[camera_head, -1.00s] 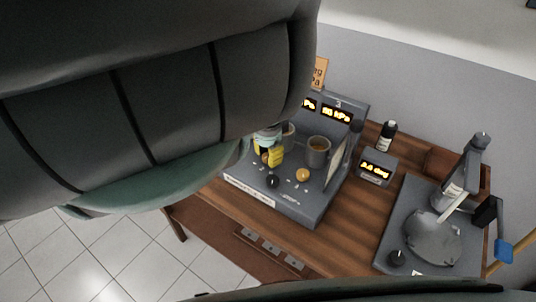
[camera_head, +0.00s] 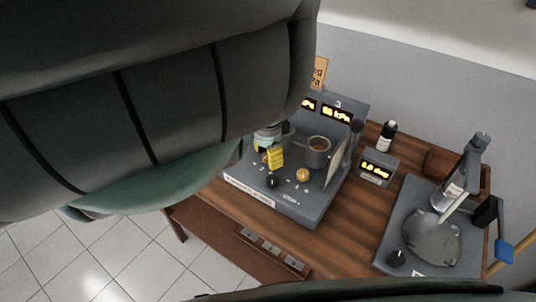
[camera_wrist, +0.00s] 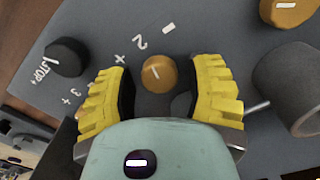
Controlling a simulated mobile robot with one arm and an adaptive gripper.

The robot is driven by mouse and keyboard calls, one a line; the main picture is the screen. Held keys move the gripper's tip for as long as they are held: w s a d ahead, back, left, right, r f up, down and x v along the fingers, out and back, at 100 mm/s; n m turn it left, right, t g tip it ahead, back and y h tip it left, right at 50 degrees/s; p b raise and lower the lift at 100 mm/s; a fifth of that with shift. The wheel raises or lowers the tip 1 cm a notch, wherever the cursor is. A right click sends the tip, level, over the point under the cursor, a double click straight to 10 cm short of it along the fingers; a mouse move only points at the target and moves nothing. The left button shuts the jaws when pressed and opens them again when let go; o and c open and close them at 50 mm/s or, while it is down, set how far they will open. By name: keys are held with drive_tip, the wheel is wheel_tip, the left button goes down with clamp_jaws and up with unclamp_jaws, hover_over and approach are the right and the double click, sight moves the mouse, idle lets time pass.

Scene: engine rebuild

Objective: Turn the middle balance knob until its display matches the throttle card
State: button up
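My gripper (camera_wrist: 160,88) has two yellow fingers and is open. In the wrist view an orange-brown knob (camera_wrist: 158,73) with a white line lies between the fingertips, with a gap on both sides; a "2" is printed beside it. In the head view my gripper (camera_head: 270,150) hangs over the grey console (camera_head: 310,212), and that knob is mostly hidden behind a finger. The display marked 3 (camera_head: 337,113) glows and seems to read 88 kPa. The display to its left (camera_head: 308,104) is partly covered by my arm. The orange card (camera_head: 319,72) behind is partly hidden and its value is unreadable.
Another orange knob (camera_head: 303,175) and a black knob (camera_head: 272,181) sit on the console near the gripper. A grey cup-like cylinder (camera_head: 318,154) stands behind them. A small glowing display box (camera_head: 376,168), a dark bottle (camera_head: 387,136) and a grey stand (camera_head: 430,240) are to the right.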

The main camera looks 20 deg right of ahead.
drive_tip(key=shift+o, duration=0.8)
drive_tip(key=shift+r, duration=0.1)
drive_tip(key=shift+w+r, duration=0.1)
drive_tip(key=shift+r, duration=3.55)
